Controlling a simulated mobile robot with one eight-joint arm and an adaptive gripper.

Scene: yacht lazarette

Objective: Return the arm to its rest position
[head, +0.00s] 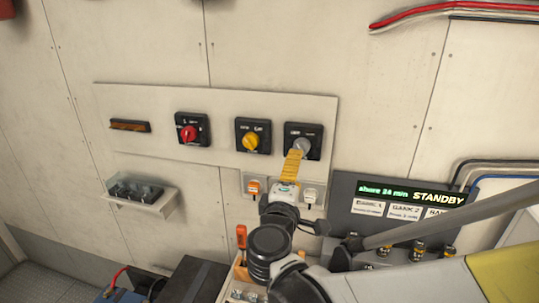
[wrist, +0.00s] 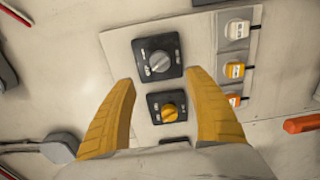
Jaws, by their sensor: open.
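My gripper (head: 296,153) has yellow fingers and is raised in front of the wall panel (head: 220,110). In the head view its tips overlap the lower edge of the switch with the grey knob (head: 303,145). In the wrist view my gripper (wrist: 160,76) is open and empty, with a finger on each side. The grey knob (wrist: 159,62) is just beyond the tips, between their lines, and the yellow knob (wrist: 169,111) shows between the fingers. I cannot tell the exact gap to the wall. My arm reaches up from the lower right.
A red-knob switch (head: 188,132) is left on the panel. A box with a STANDBY display (head: 400,205) is at right. A clear-covered shelf (head: 140,195) juts out at left. A screwdriver (head: 241,237) stands below, near my arm.

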